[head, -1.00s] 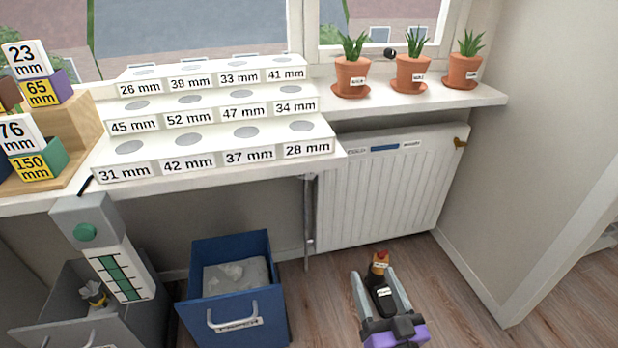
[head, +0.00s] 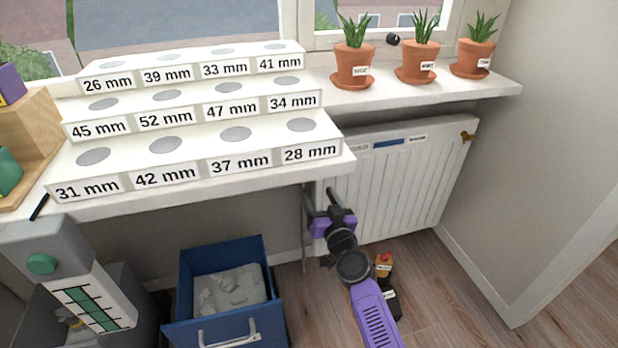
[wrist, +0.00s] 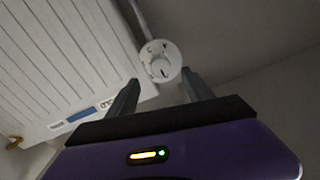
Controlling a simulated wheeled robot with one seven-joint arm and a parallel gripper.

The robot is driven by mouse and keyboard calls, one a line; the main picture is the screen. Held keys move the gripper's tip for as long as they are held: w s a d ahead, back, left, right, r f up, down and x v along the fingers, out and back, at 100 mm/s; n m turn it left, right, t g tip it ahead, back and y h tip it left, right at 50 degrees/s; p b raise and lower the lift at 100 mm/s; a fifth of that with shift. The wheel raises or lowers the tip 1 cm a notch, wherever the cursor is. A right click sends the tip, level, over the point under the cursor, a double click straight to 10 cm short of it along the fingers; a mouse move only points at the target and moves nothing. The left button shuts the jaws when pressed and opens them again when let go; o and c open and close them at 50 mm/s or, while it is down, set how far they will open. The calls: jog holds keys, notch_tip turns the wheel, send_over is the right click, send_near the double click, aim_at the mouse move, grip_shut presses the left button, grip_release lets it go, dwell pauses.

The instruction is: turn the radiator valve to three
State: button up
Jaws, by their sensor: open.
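The radiator valve is a round white knob (wrist: 160,60) with small dark marks on its face, at the end of a pipe beside the radiator in the wrist view. The marks are too small to read, so its setting cannot be told. My gripper (wrist: 163,84) is open, and its two fingers flank the knob in the picture, with the knob beyond the tips and no contact visible. In the head view my gripper (head: 332,197) is in front of the lower left part of the white radiator (head: 400,190). The knob cannot be made out there.
A white sill holding stepped racks (head: 165,146) overhangs at left, close above my gripper. Potted plants (head: 352,64) stand on the sill above the radiator. A blue bin (head: 185,322) stands left of my arm.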

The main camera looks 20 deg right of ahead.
jog(key=w+b, duration=0.3)
jog(key=w, duration=0.4)
jog(key=shift+w+b, duration=0.3)
jog(key=shift+b, duration=0.05)
grip_shut()
